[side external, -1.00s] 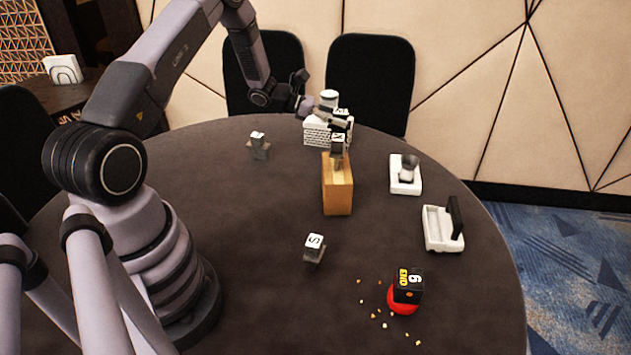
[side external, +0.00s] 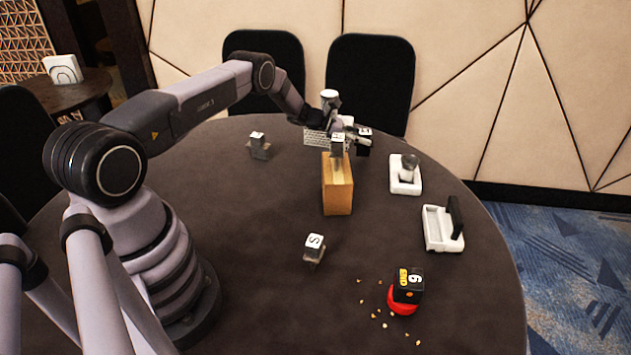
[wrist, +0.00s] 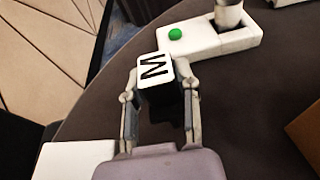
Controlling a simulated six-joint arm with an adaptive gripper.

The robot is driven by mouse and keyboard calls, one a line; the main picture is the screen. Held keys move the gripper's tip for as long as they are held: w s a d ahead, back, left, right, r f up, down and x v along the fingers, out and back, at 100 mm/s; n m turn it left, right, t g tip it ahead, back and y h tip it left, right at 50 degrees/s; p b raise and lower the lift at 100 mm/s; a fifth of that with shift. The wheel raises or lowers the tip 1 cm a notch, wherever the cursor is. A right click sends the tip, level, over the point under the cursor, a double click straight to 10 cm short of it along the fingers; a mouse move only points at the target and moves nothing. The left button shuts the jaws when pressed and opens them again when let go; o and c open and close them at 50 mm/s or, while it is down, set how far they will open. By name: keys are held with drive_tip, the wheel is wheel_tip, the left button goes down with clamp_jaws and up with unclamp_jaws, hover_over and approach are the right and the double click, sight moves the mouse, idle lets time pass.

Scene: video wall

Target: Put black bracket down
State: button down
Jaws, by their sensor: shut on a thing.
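My gripper (wrist: 158,95) is shut on the black bracket (wrist: 168,108), one finger on each side of it in the wrist view. The bracket's top bears a white label with a black letter that looks like an M or W. In the side view the black bracket (side external: 364,146) is low at the far side of the table (side external: 240,220), just right of and behind the wooden block. My gripper (side external: 352,132) is partly hidden there. I cannot tell whether the bracket's underside touches the table.
A labelled grey piece (side external: 338,146) is at the wooden block (side external: 338,190). Other labelled pieces stand left (side external: 259,148) and in front (side external: 314,248). White holders (side external: 405,186) (side external: 437,230) are at right. A red-based black block (side external: 406,290) stands near scattered crumbs.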

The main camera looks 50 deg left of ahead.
drive_tip(key=shift+f, duration=0.5)
drive_tip(key=shift+f, duration=0.1)
drive_tip(key=c, duration=1.1)
unclamp_jaws()
drive_tip(key=shift+f, duration=0.1)
